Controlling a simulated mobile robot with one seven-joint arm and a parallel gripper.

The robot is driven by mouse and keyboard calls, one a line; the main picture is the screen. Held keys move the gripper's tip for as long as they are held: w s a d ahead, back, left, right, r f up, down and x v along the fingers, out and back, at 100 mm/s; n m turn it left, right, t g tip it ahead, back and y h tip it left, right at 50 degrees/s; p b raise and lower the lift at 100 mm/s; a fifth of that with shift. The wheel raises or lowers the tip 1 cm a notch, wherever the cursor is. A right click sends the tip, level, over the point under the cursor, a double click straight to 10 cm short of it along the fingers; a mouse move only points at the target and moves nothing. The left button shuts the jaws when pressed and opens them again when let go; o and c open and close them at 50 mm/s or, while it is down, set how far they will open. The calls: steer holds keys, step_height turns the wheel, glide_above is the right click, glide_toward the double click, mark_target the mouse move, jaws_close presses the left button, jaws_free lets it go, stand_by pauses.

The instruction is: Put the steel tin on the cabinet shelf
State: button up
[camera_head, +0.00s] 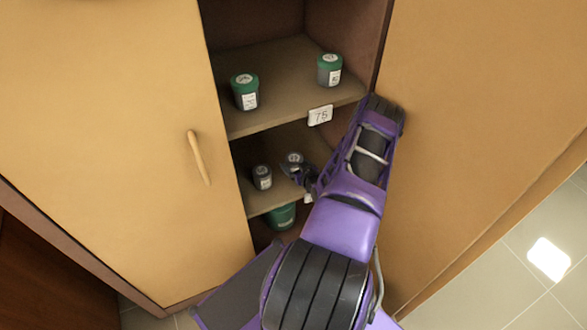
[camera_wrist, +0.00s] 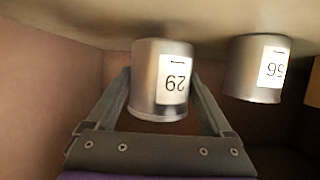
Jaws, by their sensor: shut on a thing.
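The steel tin (camera_wrist: 150,85) is a grey metal cylinder with a white number label. It sits between the two fingers of my gripper (camera_wrist: 160,80), which is shut on it. The wrist picture is upside down, with the shelf surface along the top. The tin's base is at or very near that surface; I cannot tell if it touches. In the head view the tin (camera_head: 293,158) is over the lower cabinet shelf (camera_head: 262,205), with my gripper (camera_head: 300,172) reaching in from the right and partly covering it.
A second steel tin (camera_head: 262,177) stands on the same shelf, to the left; it also shows in the wrist view (camera_wrist: 245,70). Two green-lidded jars (camera_head: 245,92) (camera_head: 330,70) stand on the shelf above. A green container (camera_head: 283,217) is below. A closed door (camera_head: 110,150) flanks the opening on the left.

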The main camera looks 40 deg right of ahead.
step_height(320, 180, down, 2)
steer(key=shift+r, duration=0.1)
steer(key=o, duration=1.4)
steer(key=shift+f, duration=0.2)
steer(key=shift+s+r, duration=0.1)
steer(key=shift+r, duration=0.15)
steer(key=p+v, duration=0.2)
steer(key=v, duration=0.9)
steer(key=shift+s+a+r, duration=0.1)
steer(key=shift+s, duration=0.3)
